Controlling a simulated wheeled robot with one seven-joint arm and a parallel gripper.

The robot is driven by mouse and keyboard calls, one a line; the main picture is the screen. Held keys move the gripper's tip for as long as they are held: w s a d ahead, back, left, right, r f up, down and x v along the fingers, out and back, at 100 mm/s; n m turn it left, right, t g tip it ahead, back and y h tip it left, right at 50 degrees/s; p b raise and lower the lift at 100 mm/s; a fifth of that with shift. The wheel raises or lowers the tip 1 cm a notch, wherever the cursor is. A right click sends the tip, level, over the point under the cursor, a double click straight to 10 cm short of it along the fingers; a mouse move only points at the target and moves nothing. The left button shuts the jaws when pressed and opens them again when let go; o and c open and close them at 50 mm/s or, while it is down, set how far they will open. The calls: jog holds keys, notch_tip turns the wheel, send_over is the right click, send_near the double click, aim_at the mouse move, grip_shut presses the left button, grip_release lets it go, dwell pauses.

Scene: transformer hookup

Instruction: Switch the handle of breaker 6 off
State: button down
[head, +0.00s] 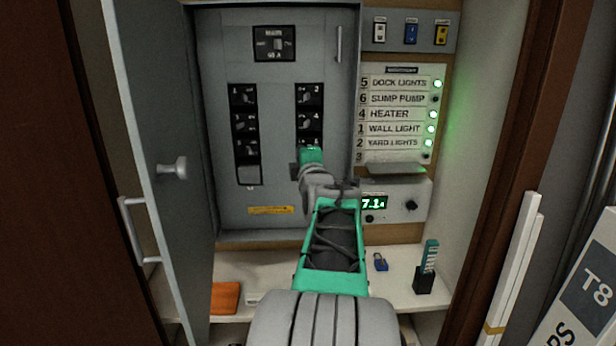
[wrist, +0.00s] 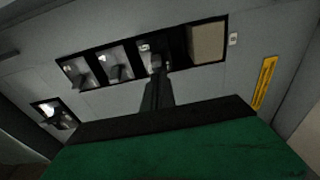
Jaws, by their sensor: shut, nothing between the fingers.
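Breaker 6 (head: 314,141) is the third one down in the right column of the grey panel, partly hidden behind my gripper (head: 311,154). In the wrist view breaker 6 (wrist: 153,50) is the third dark-framed switch from the left, next to a blank cover. My gripper (wrist: 158,88) is shut and empty, its dark fingertips at or very near the handle of breaker 6. I cannot tell whether they touch. The handle's exact position is mostly hidden by the fingers. The SUMP PUMP line (head: 398,99), numbered 6, has a dark lamp (head: 436,99).
Breaker 4 (head: 309,121) is just above breaker 6. The left column (head: 246,122) and main breaker (head: 274,43) are close by. The cabinet door (head: 160,110) stands open at left. A box with a display (head: 374,203) is right of my arm. A shelf (head: 335,280) runs below.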

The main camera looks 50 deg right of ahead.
jog(key=s+a+b, duration=0.3)
jog(key=s+b, duration=0.3)
jog(key=s, duration=0.3)
jog(key=shift+s+a+b, duration=0.25)
jog(key=shift+b, duration=0.05)
jog(key=shift+s+d+f, duration=0.1)
dwell(0.4)
